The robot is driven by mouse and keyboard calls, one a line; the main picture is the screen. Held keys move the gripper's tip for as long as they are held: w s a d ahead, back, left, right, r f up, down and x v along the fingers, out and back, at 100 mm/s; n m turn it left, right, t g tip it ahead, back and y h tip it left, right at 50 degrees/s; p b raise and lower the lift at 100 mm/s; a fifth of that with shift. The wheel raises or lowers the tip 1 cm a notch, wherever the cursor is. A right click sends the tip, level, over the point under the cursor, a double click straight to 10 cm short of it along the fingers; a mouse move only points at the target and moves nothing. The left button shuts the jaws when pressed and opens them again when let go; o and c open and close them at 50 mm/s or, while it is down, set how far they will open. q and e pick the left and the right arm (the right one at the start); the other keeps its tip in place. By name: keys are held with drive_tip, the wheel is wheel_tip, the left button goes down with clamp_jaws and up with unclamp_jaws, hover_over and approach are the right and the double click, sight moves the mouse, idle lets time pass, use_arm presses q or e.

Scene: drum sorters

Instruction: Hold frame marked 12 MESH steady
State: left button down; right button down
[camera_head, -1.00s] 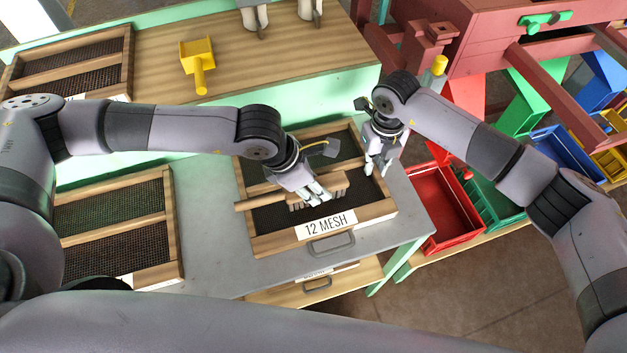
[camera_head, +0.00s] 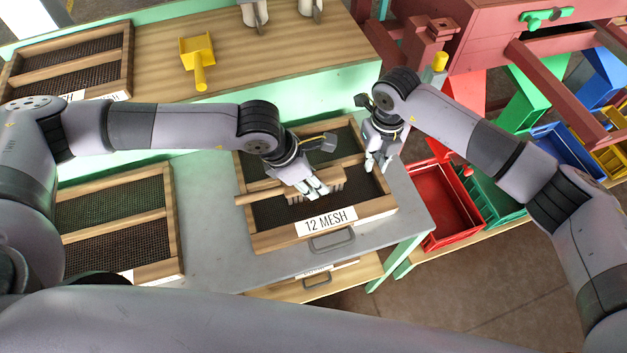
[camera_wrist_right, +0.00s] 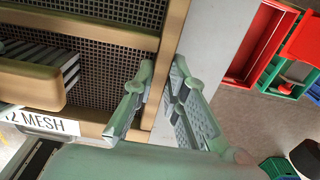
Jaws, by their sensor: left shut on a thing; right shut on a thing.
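The wooden frame marked 12 MESH (camera_head: 376,209) lies flat on the grey table, with dark mesh, a middle bar and a white label. My right gripper (camera_head: 376,165) is shut on the frame's right rail. In the right wrist view, the fingers of this gripper (camera_wrist_right: 158,98) straddle that rail (camera_wrist_right: 168,62). My left gripper (camera_head: 318,190) is shut on a wooden brush (camera_head: 258,195) over the frame's near mesh panel. The brush also shows in the right wrist view (camera_wrist_right: 30,85). The left fingers hide part of the brush; whether its bristles touch the mesh is unclear.
A metal handle (camera_head: 332,241) is below the label. Another mesh frame (camera_head: 118,232) lies to the left. Red (camera_head: 440,205) and green (camera_head: 492,205) bins stand right of the grey table (camera_head: 215,240). A yellow scoop (camera_head: 197,62) lies on the wooden bench behind.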

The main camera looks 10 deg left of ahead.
use_arm(q)
drive_tip(key=shift+w+a+r, duration=0.1)
drive_tip(key=shift+w+a, duration=0.2)
drive_tip(key=shift+w, duration=0.3)
drive_tip(key=shift+s+d+f, duration=0.1)
drive_tip(key=shift+s+d, duration=0.3)
drive_tip(key=shift+s, duration=0.35)
drive_tip(key=shift+s+d+f, duration=0.1)
drive_tip(key=shift+s+d, duration=0.3)
drive_tip(key=shift+s, duration=0.4)
drive_tip(key=shift+s+d, duration=0.4)
drive_tip(key=shift+s, duration=0.35)
drive_tip(key=shift+w+a, duration=0.4)
drive_tip(key=shift+w, duration=0.35)
drive_tip(key=shift+w+a, duration=0.45)
drive_tip(key=shift+w, duration=0.35)
drive_tip(key=shift+w+a, duration=0.4)
drive_tip(key=shift+w, duration=0.35)
drive_tip(key=shift+r, duration=0.1)
